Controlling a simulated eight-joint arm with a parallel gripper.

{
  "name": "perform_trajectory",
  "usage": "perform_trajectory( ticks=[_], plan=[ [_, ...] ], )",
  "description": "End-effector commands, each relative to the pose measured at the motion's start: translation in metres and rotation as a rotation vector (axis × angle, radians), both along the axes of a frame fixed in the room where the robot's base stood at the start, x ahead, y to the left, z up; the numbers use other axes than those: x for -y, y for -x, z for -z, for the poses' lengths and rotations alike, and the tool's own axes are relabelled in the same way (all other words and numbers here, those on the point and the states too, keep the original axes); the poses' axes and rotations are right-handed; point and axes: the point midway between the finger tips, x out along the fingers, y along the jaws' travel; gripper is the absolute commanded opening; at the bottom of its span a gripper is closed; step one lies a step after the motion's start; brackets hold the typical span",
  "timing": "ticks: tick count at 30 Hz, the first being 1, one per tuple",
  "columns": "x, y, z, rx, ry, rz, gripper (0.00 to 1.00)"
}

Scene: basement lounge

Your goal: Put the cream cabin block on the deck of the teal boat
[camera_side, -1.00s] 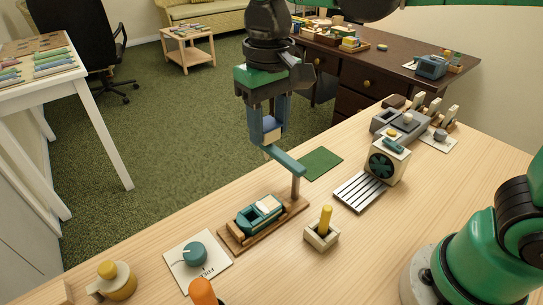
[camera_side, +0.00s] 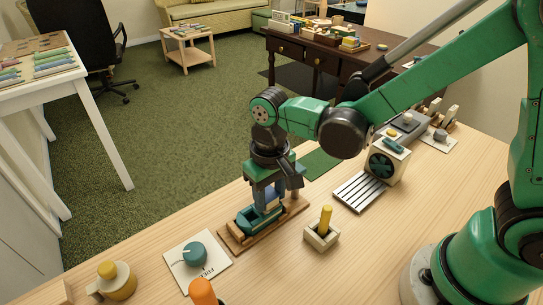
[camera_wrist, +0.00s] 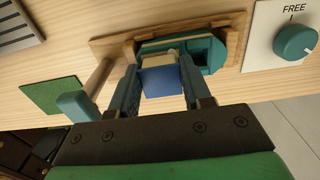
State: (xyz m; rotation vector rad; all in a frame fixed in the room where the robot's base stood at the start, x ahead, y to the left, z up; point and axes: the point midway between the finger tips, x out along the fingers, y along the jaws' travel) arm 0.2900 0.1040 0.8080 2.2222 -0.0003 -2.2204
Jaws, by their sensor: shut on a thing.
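The teal boat (camera_side: 249,223) sits in a wooden cradle tray (camera_side: 235,242) on the table; it also shows in the wrist view (camera_wrist: 215,52). My gripper (camera_side: 268,205) is low over the right part of the boat. In the wrist view, my gripper (camera_wrist: 162,88) is shut on a block with a blue face towards the camera. A cream part of the cabin block (camera_wrist: 158,58) shows just past this face, over the deck. My fingers hide much of the block, and I cannot tell whether its underside touches the deck.
A wooden post (camera_wrist: 98,78) with a teal bar (camera_wrist: 76,106) stands close beside my gripper. A dial card (camera_side: 195,262), a box with a yellow peg (camera_side: 322,235) and a slatted metal rack (camera_side: 360,192) lie around the boat. The table front is fairly clear.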

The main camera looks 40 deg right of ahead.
Motion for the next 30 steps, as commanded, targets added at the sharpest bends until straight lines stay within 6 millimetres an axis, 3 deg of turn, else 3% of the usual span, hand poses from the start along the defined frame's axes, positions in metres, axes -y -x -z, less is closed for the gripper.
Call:
perform_trajectory(
  ticks=[9, 10, 13, 23, 30],
  plan=[
    [0.0, 0.0, 0.003, 0.0, 0.0, 0.0, 0.0],
    [0.0, 0.0, 0.003, 0.0, 0.0, 0.0, 0.46],
    [0.0, 0.0, 0.003, 0.0, 0.0, 0.0, 0.74],
    [0.0, 0.0, 0.002, 0.0, 0.0, 0.0, 0.75],
    [0.0, 0.0, -0.022, 0.0, 0.0, 0.0, 0.75]
  ],
)
